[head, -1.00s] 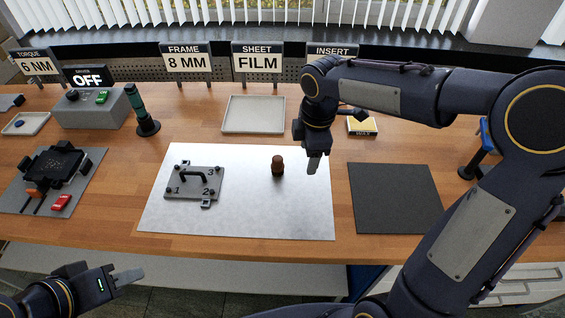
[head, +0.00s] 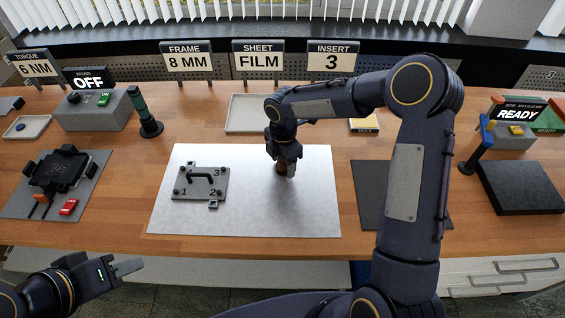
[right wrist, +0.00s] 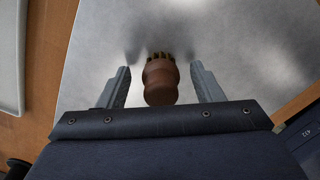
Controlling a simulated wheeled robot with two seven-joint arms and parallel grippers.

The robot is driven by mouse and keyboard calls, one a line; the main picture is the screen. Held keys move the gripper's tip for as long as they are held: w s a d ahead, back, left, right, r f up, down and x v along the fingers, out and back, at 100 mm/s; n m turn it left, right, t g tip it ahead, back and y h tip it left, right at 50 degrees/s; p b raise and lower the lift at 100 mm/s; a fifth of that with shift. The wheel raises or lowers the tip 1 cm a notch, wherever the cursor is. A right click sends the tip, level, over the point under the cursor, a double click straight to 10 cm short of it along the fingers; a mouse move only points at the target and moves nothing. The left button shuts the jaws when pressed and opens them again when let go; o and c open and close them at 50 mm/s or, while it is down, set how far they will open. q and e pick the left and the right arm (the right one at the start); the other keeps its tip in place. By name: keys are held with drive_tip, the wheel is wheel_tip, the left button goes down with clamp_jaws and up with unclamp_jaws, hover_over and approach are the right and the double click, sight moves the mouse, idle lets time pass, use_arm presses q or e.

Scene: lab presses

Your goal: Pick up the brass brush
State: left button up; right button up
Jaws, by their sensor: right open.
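The brass brush has a brown rounded handle and short brass bristles, and stands on the pale metal sheet (head: 240,215). In the head view the brush (head: 281,168) is largely hidden behind my right gripper (head: 287,172). In the right wrist view the brush (right wrist: 160,80) sits between the two fingers of my right gripper (right wrist: 162,85), with a visible gap on each side. The right gripper is open. My left gripper (head: 128,267) is at the lower left, in front of the table, away from the brush; its finger opening is unclear.
A grey plate with a black handle (head: 200,183) lies left of the brush on the sheet. A pale tray (head: 243,115) is behind, a dark mat (head: 369,200) to the right. A green-topped tool (head: 145,112) stands at back left.

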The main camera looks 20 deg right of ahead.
drive_tip(key=shift+f, duration=0.1)
drive_tip(key=shift+c, duration=0.3)
drive_tip(key=c, duration=1)
drive_tip(key=shift+c, duration=0.2)
drive_tip(key=shift+r, duration=0.4)
wheel_tip(320, 180, up, 2)
drive_tip(key=shift+r, duration=0.1)
drive_tip(key=s+d+r+b, duration=0.3)
drive_tip(key=s+d+r, duration=0.3)
drive_tip(key=s+r, duration=0.4)
drive_tip(key=shift+s+d, duration=0.4)
drive_tip(key=shift+s, duration=0.8)
